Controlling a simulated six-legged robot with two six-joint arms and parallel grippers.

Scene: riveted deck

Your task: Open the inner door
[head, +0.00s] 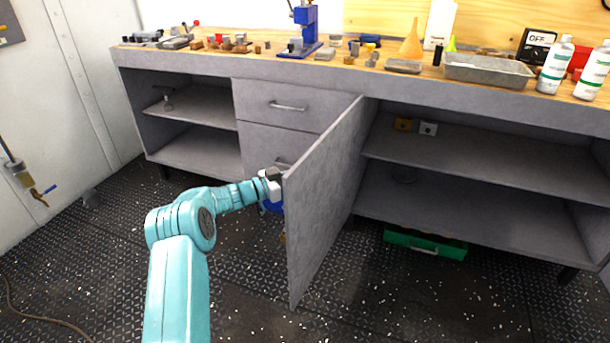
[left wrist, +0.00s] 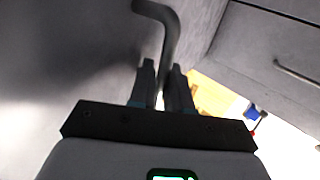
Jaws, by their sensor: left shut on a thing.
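The grey inner door (head: 325,195) of the workbench cabinet stands swung well out from the front, its edge toward me. My left gripper (head: 275,177) is at the door's left side, near its free edge. In the left wrist view my left gripper (left wrist: 164,75) is shut on the dark bent door handle (left wrist: 165,28), with the handle between its fingers. In the head view the handle is hidden by the gripper. The door panel (left wrist: 75,50) fills the left of the left wrist view. My right gripper is in neither view.
Right of the door, open shelves (head: 480,160) hold a few small blocks. A green case (head: 425,243) lies on the floor below. Drawers (head: 280,105) are left of the door. Tools and bottles crowd the benchtop (head: 225,55). The dark floor in front is mostly clear.

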